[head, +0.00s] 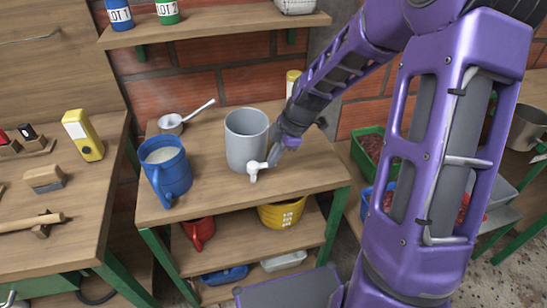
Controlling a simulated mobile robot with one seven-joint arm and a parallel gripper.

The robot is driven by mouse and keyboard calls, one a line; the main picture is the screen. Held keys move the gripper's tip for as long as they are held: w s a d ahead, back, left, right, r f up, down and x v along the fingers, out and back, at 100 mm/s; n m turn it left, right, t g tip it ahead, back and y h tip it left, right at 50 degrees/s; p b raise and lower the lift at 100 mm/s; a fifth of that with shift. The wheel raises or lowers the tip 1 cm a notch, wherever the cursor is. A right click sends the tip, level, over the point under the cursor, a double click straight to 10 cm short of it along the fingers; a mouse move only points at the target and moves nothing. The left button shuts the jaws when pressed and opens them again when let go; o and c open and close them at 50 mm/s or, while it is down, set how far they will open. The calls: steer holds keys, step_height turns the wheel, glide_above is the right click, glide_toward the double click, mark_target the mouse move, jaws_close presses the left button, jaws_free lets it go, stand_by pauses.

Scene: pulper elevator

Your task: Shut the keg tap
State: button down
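The keg (245,138) is a grey open-topped cylinder standing on the middle wooden table. Its white tap (255,171) sticks out low on the front right side. My purple arm comes in from the right and ends at my gripper (274,153), just above and right of the tap. The fingers are small and partly hidden by the gripper body, so their opening and any contact with the tap cannot be made out. Whether the tap is open or shut is not clear; no stream of liquid shows under it.
A blue jug (166,171) with pale contents stands left of the keg. A white ladle (172,124) lies behind it. A yellow bucket (282,215) and a red jug (199,232) are on the shelf below. A yellow device (83,136) stands on the left bench.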

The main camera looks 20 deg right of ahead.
steer(key=shift+s, duration=0.1)
steer(key=shift+s+a, duration=0.25)
steer(key=shift+s, duration=0.45)
steer(key=p+v, duration=0.4)
steer(key=v, duration=1.2)
steer(key=shift+w+a+f+m+t+h+b, duration=0.15)
steer(key=shift+w+a+f+m+b, duration=0.5)
steer(key=shift+f, duration=1.75)
steer(key=shift+w+a+f+m+t+h+b, duration=0.15)
steer(key=shift+w+a+f+b, duration=0.6)
steer(key=shift+f, duration=1.65)
steer(key=shift+w+a+f+m+t+b, duration=0.1)
steer(key=shift+w+a+f+m+b, duration=0.55)
steer(key=shift+a+f, duration=1.25)
steer(key=shift+w+d+f+p, duration=0.15)
steer(key=shift+d+f+p, duration=0.15)
steer(key=shift+d+f, duration=0.2)
steer(key=shift+n, duration=0.25)
